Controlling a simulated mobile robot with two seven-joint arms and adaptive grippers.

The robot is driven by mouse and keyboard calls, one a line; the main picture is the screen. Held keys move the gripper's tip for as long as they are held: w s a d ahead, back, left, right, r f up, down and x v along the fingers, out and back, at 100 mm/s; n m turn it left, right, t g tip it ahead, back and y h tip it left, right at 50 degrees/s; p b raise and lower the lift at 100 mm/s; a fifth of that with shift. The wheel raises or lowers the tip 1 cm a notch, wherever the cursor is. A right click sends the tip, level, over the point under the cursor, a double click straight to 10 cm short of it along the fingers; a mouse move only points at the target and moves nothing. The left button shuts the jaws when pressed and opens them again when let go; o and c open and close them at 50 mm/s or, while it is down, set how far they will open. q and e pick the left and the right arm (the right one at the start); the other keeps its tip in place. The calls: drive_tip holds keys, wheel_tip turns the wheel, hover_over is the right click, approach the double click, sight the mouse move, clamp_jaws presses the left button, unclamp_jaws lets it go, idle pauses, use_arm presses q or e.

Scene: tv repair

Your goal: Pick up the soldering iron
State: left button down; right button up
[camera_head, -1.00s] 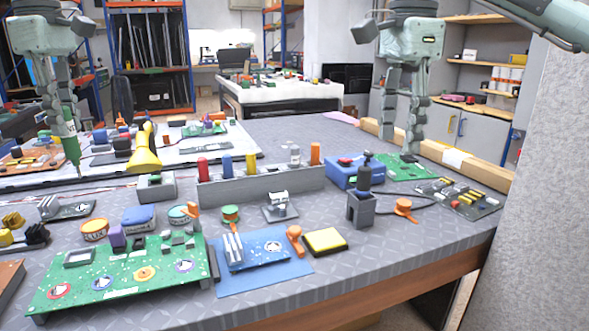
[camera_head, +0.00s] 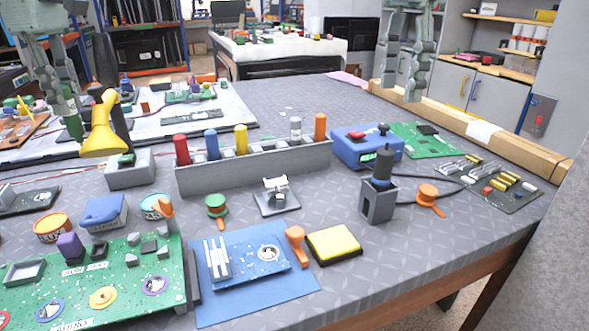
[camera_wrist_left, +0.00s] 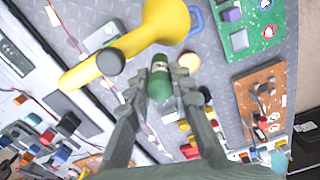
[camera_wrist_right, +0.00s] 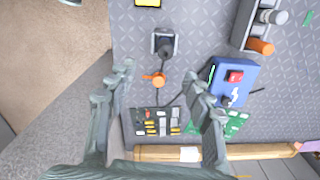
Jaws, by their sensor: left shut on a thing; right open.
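The soldering iron (camera_head: 383,165), with a dark handle, stands upright in a grey square holder (camera_head: 378,203) on the right part of the table. In the right wrist view the iron (camera_wrist_right: 166,47) is seen from above in its holder, ahead of my fingers. A cable runs toward the blue soldering station (camera_head: 366,148). My right gripper (camera_head: 401,92) is open and empty, above the table beyond the iron in the head view. My left gripper (camera_head: 70,120) is shut on a green cylindrical tool (camera_wrist_left: 160,78), beside a yellow lamp-like object (camera_head: 103,130). The tool's lower end is hidden.
An orange piece (camera_head: 429,196) lies right of the holder, and a yellow sponge pad (camera_head: 334,244) to its left. A grey rack (camera_head: 255,167) holds several coloured cylinders. Circuit boards (camera_head: 506,184) and a wooden beam (camera_head: 530,147) line the right.

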sight(386, 150)
use_arm(q)
drive_tip(key=shift+w+f+b, duration=0.15)
drive_tip(key=shift+f+b, duration=0.05)
drive_tip(key=shift+f, duration=0.35)
drive_tip(key=shift+w+f+b, duration=0.15)
drive_tip(key=shift+f+b, duration=0.05)
drive_tip(key=shift+f, duration=0.35)
drive_tip(key=shift+f+b, duration=0.55)
drive_tip(key=shift+b, duration=0.05)
use_arm(e)
drive_tip(key=f, duration=0.8)
drive_tip(key=shift+w+f, duration=0.15)
drive_tip(key=shift+w, duration=0.15)
use_arm(q)
drive_tip(key=shift+r, duration=0.2)
use_arm(e)
drive_tip(key=shift+w+f, duration=0.2)
drive_tip(key=shift+f, duration=1.35)
drive_tip(key=shift+w+f, duration=0.15)
drive_tip(key=shift+f, duration=1.4)
drive_tip(key=c, duration=1.2)
